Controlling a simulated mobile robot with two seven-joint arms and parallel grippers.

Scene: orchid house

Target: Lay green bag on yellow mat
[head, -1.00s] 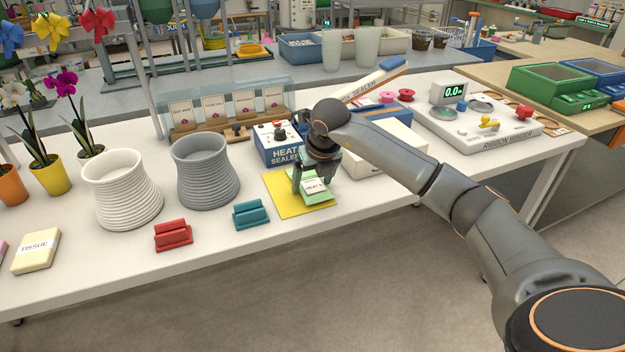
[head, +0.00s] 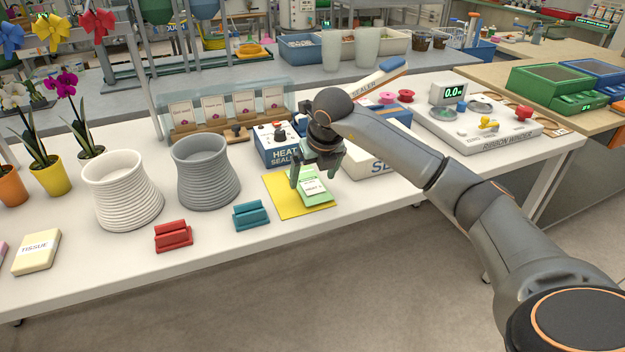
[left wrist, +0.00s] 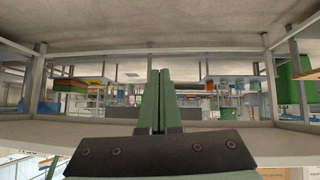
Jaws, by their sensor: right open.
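The green bag (head: 312,188), with a white printed label, lies flat on the yellow mat (head: 283,205). Its far end is partly hidden by my right gripper. My right gripper (head: 315,172) is open just above the far end of the bag, its fingers spread apart and nothing held between them. My left gripper (left wrist: 158,97) shows only in the left wrist view, its two green fingers together and nothing seen between them.
The heat sealer (head: 275,148) stands behind the mat, and a white box (head: 375,165) is to its right. A teal holder (head: 251,214), a red holder (head: 173,236) and a grey ribbed pot (head: 205,172) are to the left. The table front is clear.

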